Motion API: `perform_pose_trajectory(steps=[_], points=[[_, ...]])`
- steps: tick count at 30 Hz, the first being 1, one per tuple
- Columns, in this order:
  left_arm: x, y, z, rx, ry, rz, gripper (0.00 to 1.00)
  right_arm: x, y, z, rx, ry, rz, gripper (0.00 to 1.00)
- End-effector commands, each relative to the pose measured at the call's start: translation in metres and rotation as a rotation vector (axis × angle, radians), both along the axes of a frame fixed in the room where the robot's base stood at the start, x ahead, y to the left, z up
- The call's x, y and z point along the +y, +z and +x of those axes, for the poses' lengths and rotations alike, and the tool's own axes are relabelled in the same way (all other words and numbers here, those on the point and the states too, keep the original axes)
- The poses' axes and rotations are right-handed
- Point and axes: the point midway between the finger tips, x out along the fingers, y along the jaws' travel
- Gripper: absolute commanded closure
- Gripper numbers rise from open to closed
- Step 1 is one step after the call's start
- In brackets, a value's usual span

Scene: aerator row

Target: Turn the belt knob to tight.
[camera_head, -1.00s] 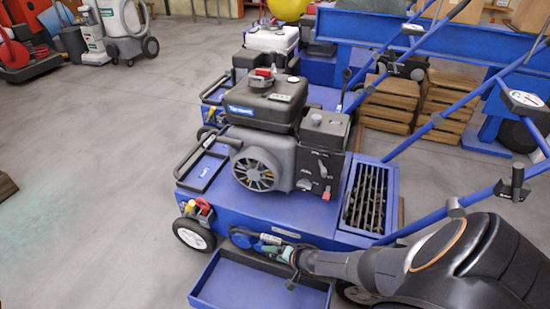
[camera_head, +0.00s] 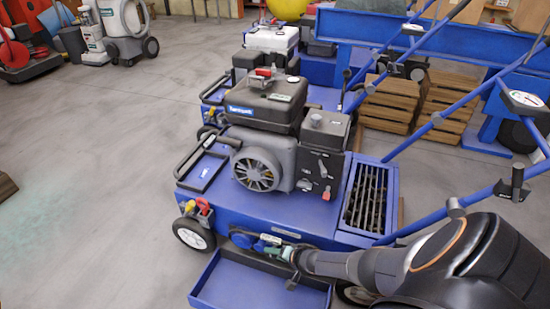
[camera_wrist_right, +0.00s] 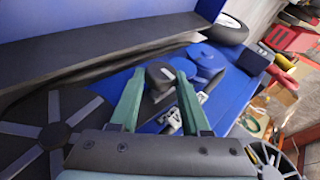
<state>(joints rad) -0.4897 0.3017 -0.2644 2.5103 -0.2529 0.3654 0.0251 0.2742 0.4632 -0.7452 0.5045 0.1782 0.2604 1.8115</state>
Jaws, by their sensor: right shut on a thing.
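The blue aerator (camera_head: 265,210) stands in front of me with its black engine on top. My right gripper (camera_head: 276,249) is at the lower front face of its blue deck. In the right wrist view its two green fingers (camera_wrist_right: 160,82) are shut on a dark round knob (camera_wrist_right: 160,72) with a pale mark on it, taken to be the belt knob. In the head view this knob is hidden by the gripper. A label beside the knob is partly covered by a finger, so the knob's setting cannot be read. My left gripper is not in view.
Blue round parts (camera_wrist_right: 207,58) sit beside the knob. Red and yellow fittings (camera_head: 199,207) and a wheel (camera_head: 194,234) are at the deck's left corner. An open blue tray (camera_head: 255,287) lies below the gripper. Blue handle bars (camera_head: 435,220) rise on the right.

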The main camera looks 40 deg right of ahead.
Motion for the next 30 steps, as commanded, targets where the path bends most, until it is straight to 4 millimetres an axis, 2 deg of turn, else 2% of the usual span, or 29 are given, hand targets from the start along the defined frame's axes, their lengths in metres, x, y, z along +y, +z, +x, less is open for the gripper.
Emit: perform_pose_trajectory(steps=[8,30], points=[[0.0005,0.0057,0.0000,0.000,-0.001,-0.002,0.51,0.0011,0.0038,0.0027,0.065,0.004,-0.037,1.00],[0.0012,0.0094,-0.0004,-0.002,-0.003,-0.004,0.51,0.0053,0.0048,0.0073,0.475,-0.001,-0.241,1.00]])
